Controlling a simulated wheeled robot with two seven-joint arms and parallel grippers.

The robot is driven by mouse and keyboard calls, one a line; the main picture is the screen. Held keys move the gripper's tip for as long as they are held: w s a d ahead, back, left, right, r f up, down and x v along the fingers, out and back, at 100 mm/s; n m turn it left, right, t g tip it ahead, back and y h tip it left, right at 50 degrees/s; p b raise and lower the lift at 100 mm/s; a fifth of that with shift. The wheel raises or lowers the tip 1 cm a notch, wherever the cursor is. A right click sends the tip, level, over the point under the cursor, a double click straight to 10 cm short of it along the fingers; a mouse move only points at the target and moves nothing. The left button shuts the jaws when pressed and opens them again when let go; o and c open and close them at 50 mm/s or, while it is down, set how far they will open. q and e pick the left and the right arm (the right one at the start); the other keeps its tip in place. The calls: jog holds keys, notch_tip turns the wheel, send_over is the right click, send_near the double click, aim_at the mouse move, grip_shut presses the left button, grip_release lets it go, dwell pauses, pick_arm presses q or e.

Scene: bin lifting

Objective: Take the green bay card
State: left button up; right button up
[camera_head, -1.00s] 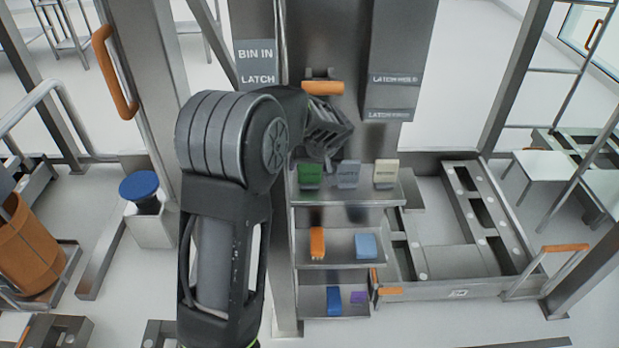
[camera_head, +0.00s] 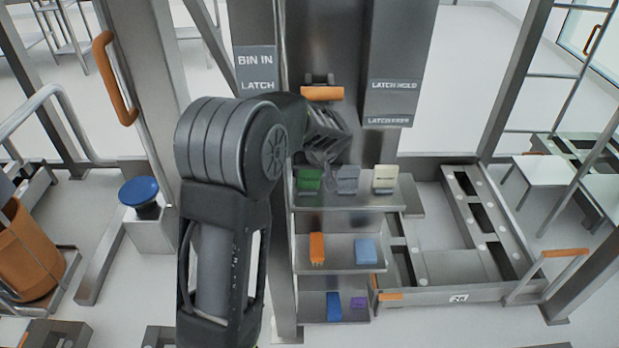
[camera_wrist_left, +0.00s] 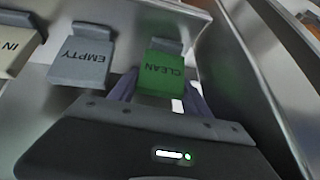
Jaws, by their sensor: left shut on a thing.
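The green bay card (camera_head: 309,180), marked CLEAN in the left wrist view (camera_wrist_left: 162,72), stands at the left end of the top shelf (camera_head: 345,198). My left gripper (camera_head: 322,172) reaches down to the card from above and behind. In the left wrist view the fingers (camera_wrist_left: 160,90) lie on both sides of the card's lower part and are shut on it. The card still appears at its place on the shelf; its lower edge is hidden by the gripper body. My right gripper is not in view.
A grey EMPTY card (camera_head: 347,179) and a cream card (camera_head: 385,178) stand beside the green one. Lower shelves hold an orange block (camera_head: 317,248) and blue pieces (camera_head: 365,250).

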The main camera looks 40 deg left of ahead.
aim_at(311, 190)
pick_arm(q)
jog(key=shift+r, duration=0.1)
jog(key=shift+d+r, duration=0.1)
jog(key=shift+r, duration=0.05)
notch_tip(311, 190, up, 6)
jog(key=b, duration=0.1)
jog(key=s+d+b, duration=0.4)
jog(key=s+d, duration=0.8)
jog(key=s, duration=0.4)
jog(key=shift+r, duration=0.25)
